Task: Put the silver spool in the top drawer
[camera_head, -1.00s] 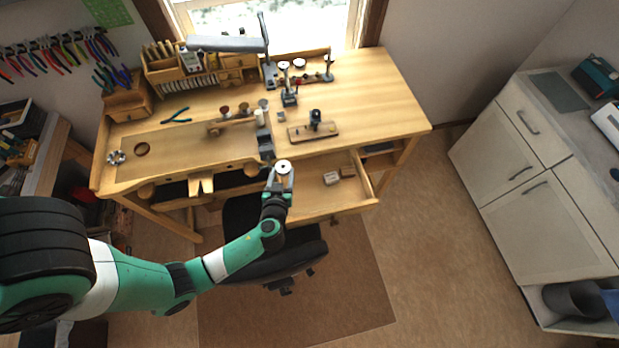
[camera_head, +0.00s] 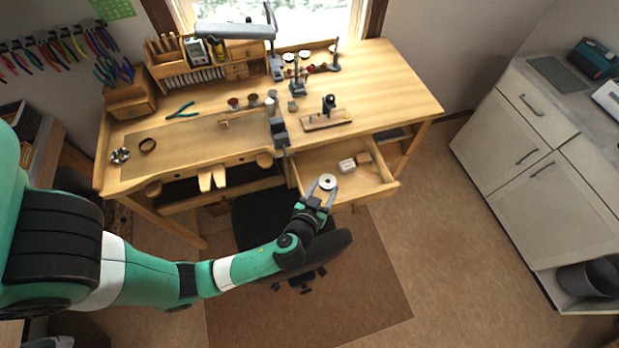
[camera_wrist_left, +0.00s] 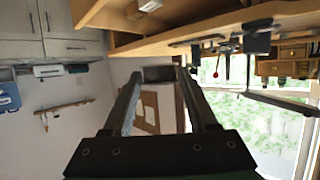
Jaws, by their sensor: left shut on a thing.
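My left gripper (camera_head: 322,188) is shut on the silver spool (camera_head: 327,182), a small round pale disc with a dark centre. In the head view they overlap the front left part of the open top drawer (camera_head: 378,188). In the wrist view, which looks upside down, a dark grey shape that seems to be the spool (camera_wrist_left: 159,74) sits between the fingertips. There the wooden drawer edge lies near the picture's top, apart from the spool, so the spool appears held above the drawer. My right gripper is not in view.
A small white box (camera_head: 347,165) and a wooden block (camera_head: 363,158) lie in the drawer's back right part; its front right is bare. The workbench (camera_head: 385,90) holds several tools and stands. A black chair (camera_head: 262,218) is below, and a grey cabinet (camera_head: 535,160) stands right.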

